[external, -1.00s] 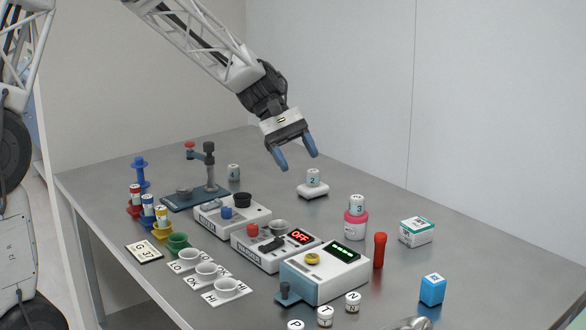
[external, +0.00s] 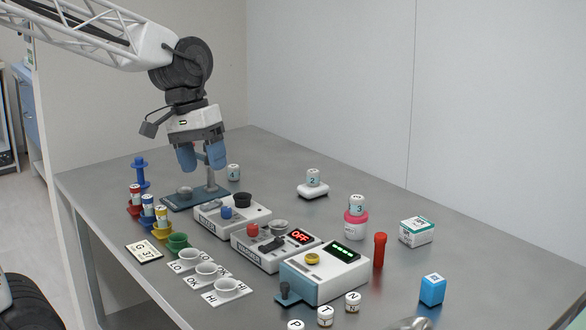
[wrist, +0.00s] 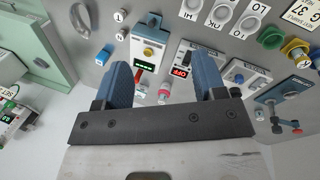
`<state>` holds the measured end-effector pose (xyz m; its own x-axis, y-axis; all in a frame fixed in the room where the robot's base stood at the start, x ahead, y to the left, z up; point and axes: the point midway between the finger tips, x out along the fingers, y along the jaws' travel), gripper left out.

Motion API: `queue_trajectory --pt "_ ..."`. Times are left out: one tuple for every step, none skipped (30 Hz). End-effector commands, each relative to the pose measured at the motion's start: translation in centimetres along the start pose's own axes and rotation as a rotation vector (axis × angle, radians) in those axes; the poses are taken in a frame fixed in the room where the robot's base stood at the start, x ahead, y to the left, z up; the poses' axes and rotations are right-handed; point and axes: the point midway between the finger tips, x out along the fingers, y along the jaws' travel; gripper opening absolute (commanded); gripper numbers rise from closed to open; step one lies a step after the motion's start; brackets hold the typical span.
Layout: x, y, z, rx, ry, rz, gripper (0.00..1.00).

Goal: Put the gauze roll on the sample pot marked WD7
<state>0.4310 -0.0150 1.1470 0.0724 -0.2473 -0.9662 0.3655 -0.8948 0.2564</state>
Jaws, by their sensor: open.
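I cannot read WD7 on anything, and I cannot tell for certain which thing is the gauze roll. My gripper (external: 202,160) is open and empty, pointing down above the blue-based stand (external: 183,201). The wrist view shows its fingers apart (wrist: 163,82).
Consoles with knobs and displays (external: 325,272) fill the middle. A red tube (external: 379,250), a teal-and-white box (external: 417,231) and a blue box (external: 432,290) stand right. Coloured cups (external: 162,230) and white dishes (external: 227,287) stand left and in front. The back right table is clear.

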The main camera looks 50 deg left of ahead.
Motion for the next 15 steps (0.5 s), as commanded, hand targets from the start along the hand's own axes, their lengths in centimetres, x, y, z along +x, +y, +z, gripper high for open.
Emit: queue_trajectory --pt "-0.2 -0.4 1.2 0.039 0.02 -0.016 0.64" --pt "-0.2 -0.7 1.9 0.064 0.032 -0.028 0.64" --pt "-0.3 -1.1 2.7 0.096 0.046 -0.043 0.64" --pt "-0.3 -1.4 3.3 0.121 0.058 -0.054 0.64" --pt "-0.4 -1.6 3.9 0.144 0.07 -0.066 0.64" --pt "-0.4 -2.1 4.7 0.177 0.086 -0.081 0.64" --pt "-0.5 -2.4 5.3 0.202 0.097 -0.093 0.64" --pt "-0.5 -2.6 5.9 0.225 0.108 -0.104 0.64" --pt "-0.5 -3.1 6.6 0.256 0.121 -0.119 0.64" --pt "-0.5 -3.3 7.1 0.278 0.131 -0.129 0.64" --pt "-0.4 -3.6 7.5 0.298 0.141 -0.14 0.64" --pt "-0.4 -4.0 8.1 0.323 0.153 -0.152 0.64" --pt "-0.4 -4.2 8.5 0.342 0.161 -0.162 0.64" --pt "-0.4 -4.4 8.8 0.357 0.168 -0.169 0.64" --pt "-0.3 -4.7 9.2 0.376 0.176 -0.179 0.64"
